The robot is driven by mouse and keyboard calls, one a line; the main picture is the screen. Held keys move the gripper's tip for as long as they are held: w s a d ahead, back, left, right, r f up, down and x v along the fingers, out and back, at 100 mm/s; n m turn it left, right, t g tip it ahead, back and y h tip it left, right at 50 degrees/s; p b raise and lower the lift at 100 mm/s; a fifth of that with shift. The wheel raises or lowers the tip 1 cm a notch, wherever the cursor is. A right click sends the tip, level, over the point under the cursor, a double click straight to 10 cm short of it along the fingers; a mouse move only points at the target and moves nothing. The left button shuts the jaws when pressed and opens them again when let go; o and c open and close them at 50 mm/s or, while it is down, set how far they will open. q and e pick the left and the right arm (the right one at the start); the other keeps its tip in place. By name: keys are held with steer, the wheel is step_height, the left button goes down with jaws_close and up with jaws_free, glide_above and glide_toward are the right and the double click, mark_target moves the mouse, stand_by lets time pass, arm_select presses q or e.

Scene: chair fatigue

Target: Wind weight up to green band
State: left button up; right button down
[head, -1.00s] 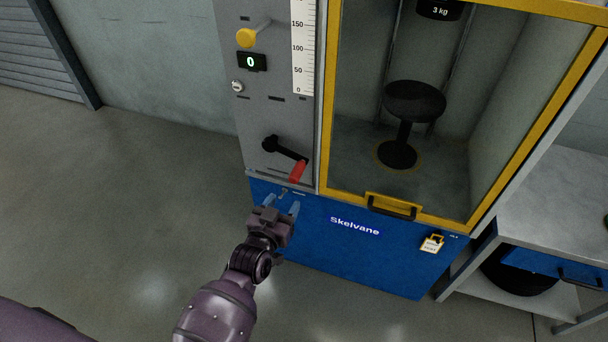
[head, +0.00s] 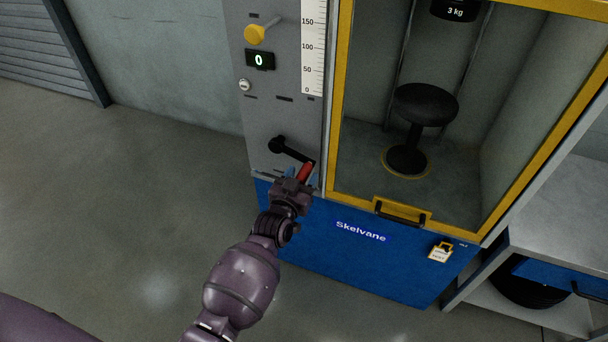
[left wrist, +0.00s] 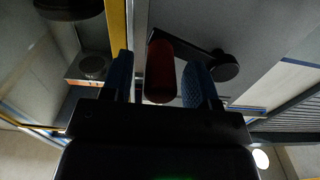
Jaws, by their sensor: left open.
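The black crank arm (head: 290,151) sits on the grey panel and slants down to the right, with a red handle (head: 306,173) at its end. My left gripper (head: 302,177) is open at the red handle. In the left wrist view the handle (left wrist: 160,70) stands between the two blue fingers of the gripper (left wrist: 160,80), with a gap on each side. The weight (head: 455,10), marked 3 kg, hangs at the top of the cage above a round black stool (head: 425,105). A white scale (head: 313,50) runs up the panel. No green band shows. My right gripper is out of view.
A yellow knob (head: 255,34) and a display (head: 259,60) reading 0 are on the panel above the crank. The yellow-framed cage door has a black handle (head: 400,214). Open floor lies to the left.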

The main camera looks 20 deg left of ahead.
arm_select(q)
steer(key=shift+w, duration=0.55)
steer(key=shift+c, duration=0.4)
steer(key=shift+r, duration=0.1)
jaws_close()
